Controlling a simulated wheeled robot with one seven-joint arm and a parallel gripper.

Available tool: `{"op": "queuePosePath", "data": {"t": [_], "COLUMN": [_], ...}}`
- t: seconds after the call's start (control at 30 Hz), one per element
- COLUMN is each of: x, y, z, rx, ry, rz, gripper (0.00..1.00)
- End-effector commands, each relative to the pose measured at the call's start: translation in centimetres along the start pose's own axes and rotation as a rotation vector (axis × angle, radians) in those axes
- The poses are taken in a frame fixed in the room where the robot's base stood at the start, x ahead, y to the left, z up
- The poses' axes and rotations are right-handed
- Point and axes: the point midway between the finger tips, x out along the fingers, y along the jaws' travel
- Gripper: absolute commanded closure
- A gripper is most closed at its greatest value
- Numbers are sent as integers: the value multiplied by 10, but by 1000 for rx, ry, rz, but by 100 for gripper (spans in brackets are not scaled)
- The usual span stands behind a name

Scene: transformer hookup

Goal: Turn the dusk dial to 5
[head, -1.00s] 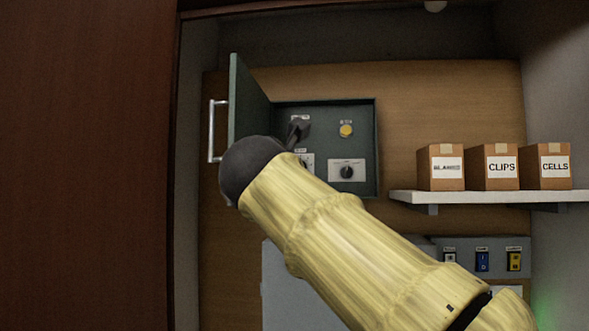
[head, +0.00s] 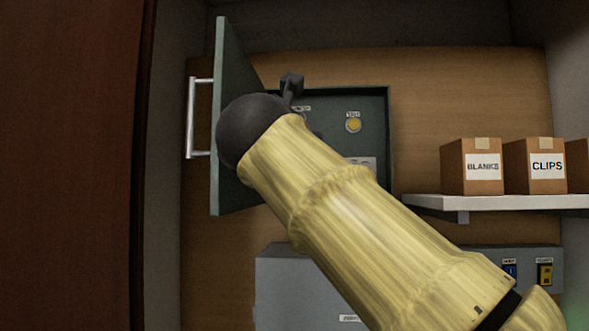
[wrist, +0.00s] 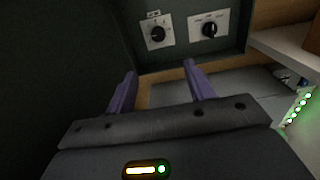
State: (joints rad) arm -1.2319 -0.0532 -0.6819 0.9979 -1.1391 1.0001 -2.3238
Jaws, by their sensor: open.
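Two dark dials show in the wrist view: a left dial (wrist: 157,34) and a right dial (wrist: 209,30), each on a white plate inside an open grey-green box (head: 388,130). Their lettering is too small to read, so I cannot tell which is the dusk dial or where either points. In the head view my arm hides most of the dials' area. My gripper (wrist: 160,78) is open and empty. Its two purple fingers point toward the box, below the dials in the wrist picture and apart from them.
The box's open door (head: 230,120) stands at the left, close to my arm. A yellow button (head: 353,125) is in the box's upper right. A shelf (head: 480,202) with cartons is at the right. A grey switch panel (head: 490,258) sits below.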

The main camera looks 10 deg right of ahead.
Motion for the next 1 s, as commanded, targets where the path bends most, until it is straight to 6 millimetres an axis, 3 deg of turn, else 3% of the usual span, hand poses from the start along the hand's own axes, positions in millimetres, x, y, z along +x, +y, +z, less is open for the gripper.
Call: {"op": "queuePosePath", "data": {"t": [0.63, 1.0], "x": [2, 51], "y": [5, 3], "z": [2, 6], "rx": [-4, -8], "ry": [-1, 0], "rz": [9, 1], "gripper": [47, 47]}}
